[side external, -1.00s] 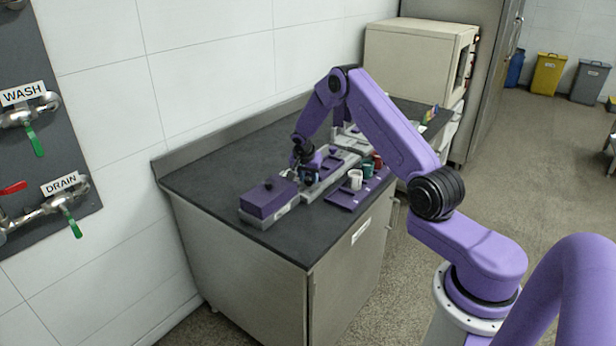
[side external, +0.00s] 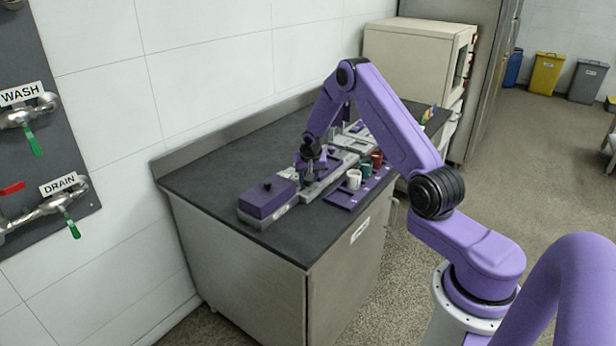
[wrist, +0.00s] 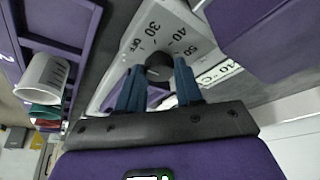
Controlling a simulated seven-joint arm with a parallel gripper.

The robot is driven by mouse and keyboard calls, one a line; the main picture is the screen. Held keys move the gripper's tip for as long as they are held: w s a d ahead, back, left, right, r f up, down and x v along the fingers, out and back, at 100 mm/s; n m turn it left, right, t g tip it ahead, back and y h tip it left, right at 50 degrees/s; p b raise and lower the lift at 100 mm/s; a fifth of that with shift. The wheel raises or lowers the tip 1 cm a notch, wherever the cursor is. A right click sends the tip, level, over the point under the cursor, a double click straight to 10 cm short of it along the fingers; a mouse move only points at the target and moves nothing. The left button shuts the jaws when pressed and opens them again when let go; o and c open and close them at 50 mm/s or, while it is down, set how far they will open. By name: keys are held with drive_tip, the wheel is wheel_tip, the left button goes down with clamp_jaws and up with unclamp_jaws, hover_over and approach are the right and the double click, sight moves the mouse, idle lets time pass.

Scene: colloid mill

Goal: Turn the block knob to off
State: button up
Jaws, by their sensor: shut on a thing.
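The block knob (wrist: 158,67) is a dark round knob on the pale face of the heating block (wrist: 118,88). The words OFF, 30, 40 and 50 are printed around it in the wrist view. My gripper (wrist: 158,76) is shut on the knob, with one dark blue finger on each side. The knob's pointer is too dark to read. In the side external view my gripper (side external: 309,176) reaches down to the grey block on the bench and hides the knob.
A purple lidded box (side external: 264,198) with a black top knob stands left of the gripper. A purple rack (side external: 340,200) with white, green and red cups lies to the right. A white cup (wrist: 42,77) shows in the wrist view. The front left bench top (side external: 205,185) is clear.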

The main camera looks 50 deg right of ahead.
drive_tip(key=o, duration=1)
drive_tip(key=v, duration=1.7)
drive_tip(key=shift+s+a+r, duration=0.1)
drive_tip(key=shift+a+r, duration=0.05)
drive_tip(key=shift+a, duration=0.05)
drive_tip(key=shift+a, duration=0.15)
